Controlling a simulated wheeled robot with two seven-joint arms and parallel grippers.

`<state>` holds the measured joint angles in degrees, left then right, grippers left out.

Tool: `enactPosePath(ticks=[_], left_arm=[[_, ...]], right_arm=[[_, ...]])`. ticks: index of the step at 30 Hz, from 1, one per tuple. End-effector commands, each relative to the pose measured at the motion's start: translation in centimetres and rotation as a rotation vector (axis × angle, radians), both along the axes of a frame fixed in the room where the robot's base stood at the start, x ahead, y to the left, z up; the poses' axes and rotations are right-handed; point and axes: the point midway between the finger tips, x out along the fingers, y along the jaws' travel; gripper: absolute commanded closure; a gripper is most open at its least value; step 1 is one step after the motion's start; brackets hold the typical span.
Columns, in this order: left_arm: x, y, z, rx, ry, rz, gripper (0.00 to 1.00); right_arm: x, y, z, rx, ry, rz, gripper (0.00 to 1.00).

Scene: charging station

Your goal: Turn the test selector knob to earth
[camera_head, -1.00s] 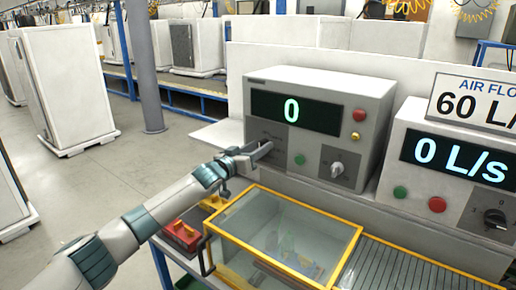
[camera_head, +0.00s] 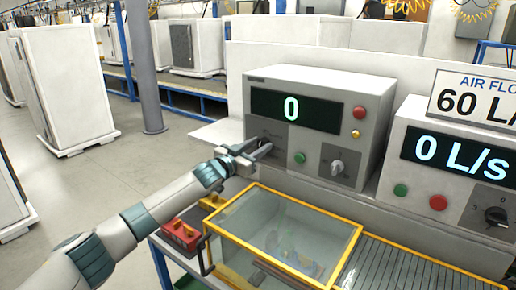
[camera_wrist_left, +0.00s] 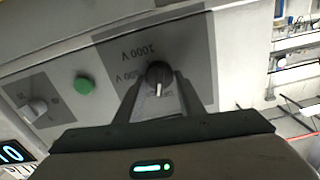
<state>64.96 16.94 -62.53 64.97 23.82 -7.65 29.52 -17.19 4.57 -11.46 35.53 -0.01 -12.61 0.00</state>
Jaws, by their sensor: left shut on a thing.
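The test selector knob (camera_wrist_left: 158,75) is a small dark knob with a pale pointer line on a grey panel. In the left wrist view, which is upside down, the line points down toward my gripper. "1000 V" is legible above the knob; other print is partly covered by the fingers. My left gripper (camera_wrist_left: 158,88) is shut on the knob, one finger on each side. In the head view my left gripper (camera_head: 262,150) reaches the lower left of the grey tester (camera_head: 330,85), hiding the knob there. The tester display reads 0. My right gripper is not in view.
A green button (camera_head: 299,158) and another knob (camera_head: 337,167) sit right of my gripper on the tester. An air-flow unit (camera_head: 450,160) stands at the right.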

Motion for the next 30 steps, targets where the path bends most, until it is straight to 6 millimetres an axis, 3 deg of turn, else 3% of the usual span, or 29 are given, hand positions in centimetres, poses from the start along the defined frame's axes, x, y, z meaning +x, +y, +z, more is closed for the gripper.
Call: enactPosePath(ticks=[15,30], left_arm=[[-0.12,-0.13,-0.17,0.343,-0.247,0.000,0.87],[-0.15,-0.16,-0.24,0.436,-0.315,0.000,0.87]], right_arm=[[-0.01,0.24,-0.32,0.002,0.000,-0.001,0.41],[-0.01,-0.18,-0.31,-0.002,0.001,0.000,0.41]])
